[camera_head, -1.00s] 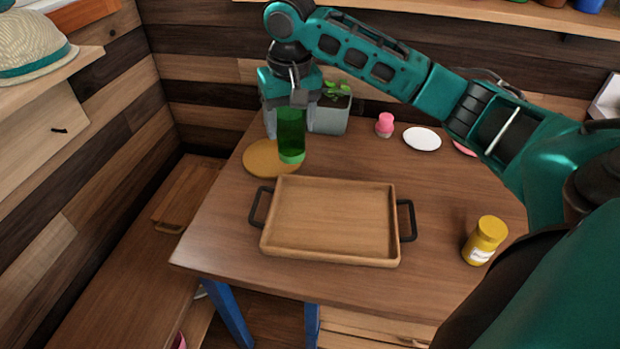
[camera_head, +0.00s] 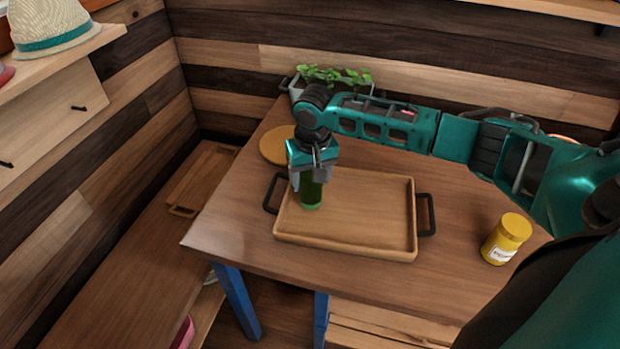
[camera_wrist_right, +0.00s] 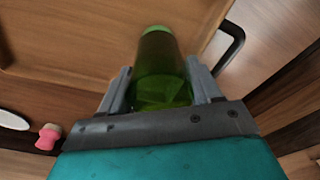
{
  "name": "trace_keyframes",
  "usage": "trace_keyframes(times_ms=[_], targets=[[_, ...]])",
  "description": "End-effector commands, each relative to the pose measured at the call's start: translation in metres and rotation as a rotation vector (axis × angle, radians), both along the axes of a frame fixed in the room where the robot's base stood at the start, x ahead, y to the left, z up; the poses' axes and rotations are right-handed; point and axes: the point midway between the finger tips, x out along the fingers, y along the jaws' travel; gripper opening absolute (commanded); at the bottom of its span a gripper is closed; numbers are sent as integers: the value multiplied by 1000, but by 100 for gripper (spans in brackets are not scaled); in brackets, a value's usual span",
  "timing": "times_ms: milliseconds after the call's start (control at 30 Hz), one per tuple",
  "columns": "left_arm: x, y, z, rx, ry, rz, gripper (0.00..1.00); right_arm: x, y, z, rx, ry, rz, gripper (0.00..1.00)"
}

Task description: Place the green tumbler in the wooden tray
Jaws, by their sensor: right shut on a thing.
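The green tumbler (camera_head: 311,192) is upright in my right gripper (camera_head: 309,183), over the left part of the wooden tray. My right gripper is shut on it from above; the tumbler also shows between the fingers in the right wrist view (camera_wrist_right: 162,70). The wooden tray (camera_head: 370,238) has a low rim and dark handles and lies on the table. I cannot tell whether the tumbler's base touches the tray floor or is slightly above it. My left gripper is not in view.
A yellow jar (camera_head: 506,240) stands on the table right of the tray. A round wooden board (camera_head: 276,146) and a planter with a green plant (camera_head: 336,77) are behind it. In the right wrist view, a pink item (camera_wrist_right: 47,137) and a white plate (camera_wrist_right: 12,120) show at lower left.

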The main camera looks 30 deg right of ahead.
Motion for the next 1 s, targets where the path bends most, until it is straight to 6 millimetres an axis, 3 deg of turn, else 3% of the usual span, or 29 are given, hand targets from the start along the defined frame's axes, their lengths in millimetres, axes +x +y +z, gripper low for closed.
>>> trace_keyframes(times_ms=[367,400,667,1000], targets=[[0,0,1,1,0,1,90,0,0,-4,1,-1,0,28],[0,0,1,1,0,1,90,0,0,-5,1,0,1,64],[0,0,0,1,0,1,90,0,0,-5,1,0,1,89],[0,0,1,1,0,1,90,0,0,3,0,-2,0,89]])
